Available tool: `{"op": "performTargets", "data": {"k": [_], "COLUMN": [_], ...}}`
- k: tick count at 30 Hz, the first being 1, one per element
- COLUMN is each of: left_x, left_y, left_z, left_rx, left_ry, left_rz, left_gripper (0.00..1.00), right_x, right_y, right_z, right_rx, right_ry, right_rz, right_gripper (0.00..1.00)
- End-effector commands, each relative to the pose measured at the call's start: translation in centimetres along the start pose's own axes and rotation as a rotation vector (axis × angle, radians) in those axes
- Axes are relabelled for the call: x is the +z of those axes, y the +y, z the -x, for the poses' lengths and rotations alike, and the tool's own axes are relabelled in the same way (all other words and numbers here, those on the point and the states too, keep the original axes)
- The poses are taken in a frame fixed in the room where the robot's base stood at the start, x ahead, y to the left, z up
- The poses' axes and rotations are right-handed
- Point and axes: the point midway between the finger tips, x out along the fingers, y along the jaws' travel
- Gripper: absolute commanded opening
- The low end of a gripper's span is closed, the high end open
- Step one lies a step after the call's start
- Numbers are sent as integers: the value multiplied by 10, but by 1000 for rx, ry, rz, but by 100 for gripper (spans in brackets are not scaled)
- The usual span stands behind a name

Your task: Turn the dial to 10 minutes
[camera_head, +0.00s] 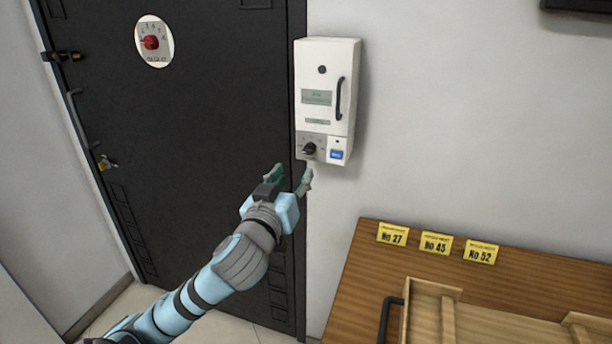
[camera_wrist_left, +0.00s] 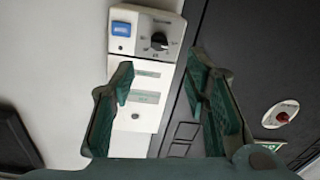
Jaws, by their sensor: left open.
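A black dial (camera_head: 309,149) sits on a grey scale plate at the lower left of a white wall box (camera_head: 325,75). In the left wrist view the dial (camera_wrist_left: 159,41) shows above and between my fingers, with the box upside down. Its scale marks are too small to read. My left gripper (camera_head: 290,178) is open and empty, just below the dial and apart from it. Its two green-lined fingers (camera_wrist_left: 160,85) stand wide apart in the wrist view. My right gripper is not in view.
A blue button (camera_head: 337,155) is right of the dial. A black door (camera_head: 185,120) with a red dial (camera_head: 151,42) in a round plate stands left. A wooden table (camera_head: 365,265) with yellow number tags (camera_head: 436,243) and a wooden tray (camera_head: 470,325) is at lower right.

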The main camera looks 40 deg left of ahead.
Motion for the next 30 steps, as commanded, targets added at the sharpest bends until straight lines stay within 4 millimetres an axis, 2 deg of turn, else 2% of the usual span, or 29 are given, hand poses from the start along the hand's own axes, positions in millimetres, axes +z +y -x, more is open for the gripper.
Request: {"op": "performTargets", "data": {"k": [3,6,9,15,22,30], "left_x": [-3,-3,-3,-3,-3,-2], "left_y": [0,0,0,0,0,0], "left_z": [-40,-69,-88,-104,-104,-104], "left_rx": [-6,-5,-3,0,0,0], "left_ry": [-5,-6,-6,-6,-6,-6], "left_rz": [7,6,5,2,1,1], "left_gripper": [42,42,42,42,42,0], "right_x": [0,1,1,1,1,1], "right_y": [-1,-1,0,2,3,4], "right_z": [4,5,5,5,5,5], "right_rx": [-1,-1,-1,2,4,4], "right_ry": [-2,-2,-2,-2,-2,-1], "right_rz": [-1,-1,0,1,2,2], "right_gripper": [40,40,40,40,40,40]}}
